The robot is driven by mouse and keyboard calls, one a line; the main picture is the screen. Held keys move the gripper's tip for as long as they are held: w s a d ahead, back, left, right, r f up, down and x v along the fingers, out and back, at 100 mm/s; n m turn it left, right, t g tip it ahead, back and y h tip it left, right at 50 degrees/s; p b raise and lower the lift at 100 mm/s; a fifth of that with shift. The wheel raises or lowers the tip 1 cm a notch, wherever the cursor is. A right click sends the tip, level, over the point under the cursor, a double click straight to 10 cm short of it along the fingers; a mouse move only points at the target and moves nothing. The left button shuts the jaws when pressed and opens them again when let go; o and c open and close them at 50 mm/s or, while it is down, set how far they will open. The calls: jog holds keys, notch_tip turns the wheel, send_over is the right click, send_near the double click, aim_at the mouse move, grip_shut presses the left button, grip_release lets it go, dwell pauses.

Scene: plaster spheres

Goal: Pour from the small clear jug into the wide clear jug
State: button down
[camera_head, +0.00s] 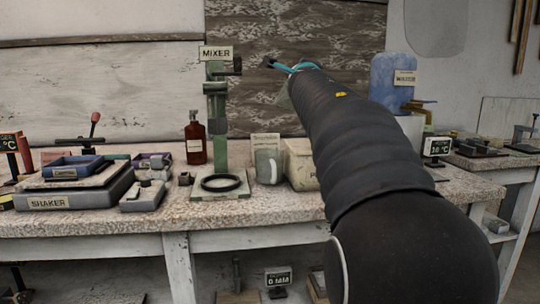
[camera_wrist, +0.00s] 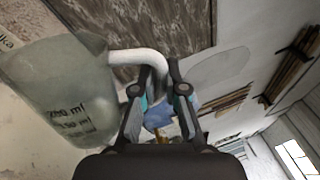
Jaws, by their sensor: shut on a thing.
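My gripper (camera_wrist: 158,92) is shut on the white handle of the small clear jug (camera_wrist: 62,85), which fills the left of the wrist view. The jug's wall is greyish and see-through, with dark ml marks near its lower part. I cannot tell its contents or its exact tilt. In the head view, the teal fingers (camera_head: 294,68) show high up beyond my arm, and the held jug is mostly hidden behind the arm. Another clear jug (camera_head: 267,166), apparently the wide one, stands upright on the bench, right of the mixer, below and left of the gripper.
The green mixer stand (camera_head: 217,110) with a black ring and a dark red bottle (camera_head: 195,140) stand left of that jug. A cream box (camera_head: 300,164) stands close on its right. A shaker (camera_head: 75,187) is at left, and a blue container (camera_head: 391,80) at right. The bench front (camera_head: 150,216) is clear.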

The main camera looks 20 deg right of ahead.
jog(key=m+p, duration=0.1)
jog(key=d+r+m, duration=0.1)
jog(key=shift+s+d+m+g+p, duration=0.15)
jog(key=shift+s+m+g+p, duration=0.2)
jog(key=shift+m+g+p, duration=0.05)
jog(key=shift+s+d+m, duration=0.1)
jog(key=shift+d+m, duration=0.1)
jog(key=shift+m, duration=0.3)
jog(key=m, duration=0.3)
jog(key=d+m+g, duration=0.1)
jog(key=m, duration=0.3)
jog(key=m+g, duration=0.1)
jog(key=m, duration=0.3)
jog(key=shift+s+d+h, duration=0.3)
jog(key=shift+s, duration=0.05)
